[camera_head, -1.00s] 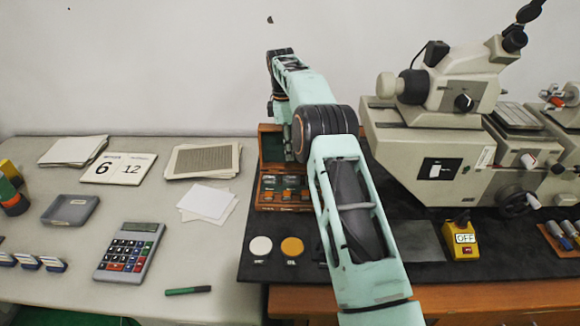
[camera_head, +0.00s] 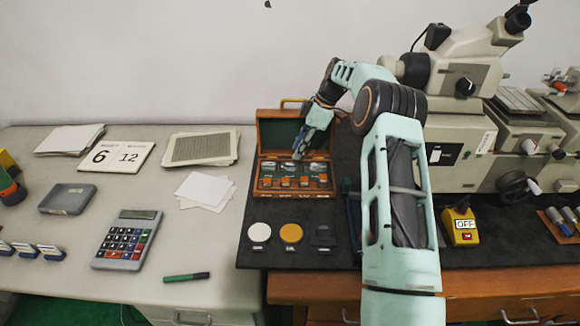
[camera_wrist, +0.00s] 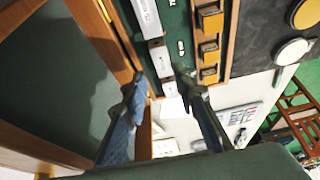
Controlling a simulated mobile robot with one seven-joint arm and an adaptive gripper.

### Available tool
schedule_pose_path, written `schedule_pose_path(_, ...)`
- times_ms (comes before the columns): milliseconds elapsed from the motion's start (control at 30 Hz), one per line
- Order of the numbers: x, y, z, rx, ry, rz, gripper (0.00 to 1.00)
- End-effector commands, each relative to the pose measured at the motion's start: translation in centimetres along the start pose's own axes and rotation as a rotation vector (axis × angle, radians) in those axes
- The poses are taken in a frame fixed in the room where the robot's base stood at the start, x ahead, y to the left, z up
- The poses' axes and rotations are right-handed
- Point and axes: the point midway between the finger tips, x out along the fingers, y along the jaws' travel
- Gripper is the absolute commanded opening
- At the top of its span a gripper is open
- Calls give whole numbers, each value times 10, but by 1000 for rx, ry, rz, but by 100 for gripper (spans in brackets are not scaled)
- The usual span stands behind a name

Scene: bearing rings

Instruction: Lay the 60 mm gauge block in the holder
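The open wooden gauge-block case (camera_head: 262,189) stands on the dark mat, its lid raised at the back. In the wrist view several silver gauge blocks lie in a row on its green lining, including a long one (camera_wrist: 147,18), a shorter one (camera_wrist: 161,58) and a small one (camera_wrist: 170,88). I cannot read which is 60 mm. My gripper (camera_head: 299,151) is over the case, pointing down at its back part. In the wrist view its fingers (camera_wrist: 162,88) are apart, with the small block showing between or beyond the tips; contact cannot be told. I cannot identify the holder; my arm hides part of the mat.
The measuring machine (camera_head: 462,140) stands to the right, with a yellow OFF switch box (camera_head: 461,226). Calculator (camera_head: 127,240) and papers lie left.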

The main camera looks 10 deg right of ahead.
Motion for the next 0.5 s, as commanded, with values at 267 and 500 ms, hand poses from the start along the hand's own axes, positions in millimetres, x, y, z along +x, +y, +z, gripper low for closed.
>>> schedule_pose_path(267, 27, -4, -1, 0, -1, -4, 26)
schedule_pose_path(500, 56, -3, -1, 0, -1, 0, 26)
